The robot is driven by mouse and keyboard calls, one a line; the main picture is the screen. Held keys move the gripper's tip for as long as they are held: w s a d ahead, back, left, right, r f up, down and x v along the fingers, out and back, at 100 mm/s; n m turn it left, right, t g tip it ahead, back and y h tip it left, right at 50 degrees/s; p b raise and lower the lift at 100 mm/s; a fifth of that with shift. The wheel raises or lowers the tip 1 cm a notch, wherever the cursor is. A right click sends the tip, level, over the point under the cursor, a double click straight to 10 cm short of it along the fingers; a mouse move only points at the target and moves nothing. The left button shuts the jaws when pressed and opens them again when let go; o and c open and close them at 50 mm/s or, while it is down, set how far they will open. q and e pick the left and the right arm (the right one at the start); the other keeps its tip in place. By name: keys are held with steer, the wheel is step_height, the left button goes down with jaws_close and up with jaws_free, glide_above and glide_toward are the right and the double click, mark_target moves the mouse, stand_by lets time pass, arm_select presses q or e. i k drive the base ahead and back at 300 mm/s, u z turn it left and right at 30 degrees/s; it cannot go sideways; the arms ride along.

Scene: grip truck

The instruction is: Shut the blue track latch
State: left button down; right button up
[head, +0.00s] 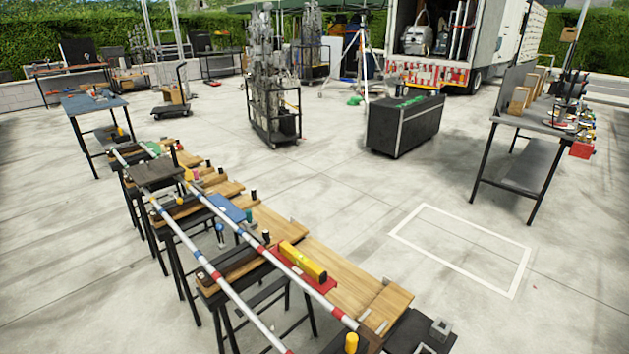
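A track of two long parallel rails, banded white, red and blue, runs over low stands from the left middle to the bottom centre; the near rail (190,245) and far rail (232,222) show clearly. A flat blue piece (228,208) lies between wooden boards beside the far rail. Small blue bands and bits sit along the rails. I cannot tell which blue part is the latch, or whether it is open or shut. Neither of my grippers is in view.
A yellow level (303,262) lies on a red plate beside the far rail. Wooden boards (340,285) line the track. A dark wheeled case (404,124), a loaded cart (275,115) and a right-hand table (535,120) stand farther off. The floor around the white rectangle (460,248) is clear.

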mark_target(220, 227)
steer(key=u, duration=0.4)
steer(key=k, duration=0.5)
steer(key=u, duration=1.2)
steer(key=i, duration=1.15)
steer(key=z, duration=0.9)
steer(key=i, duration=0.85)
steer(key=z, duration=0.9)
steer(key=k, duration=1.1)
steer(key=u, duration=0.45)
steer(key=i, duration=0.5)
steer(key=z, duration=0.25)
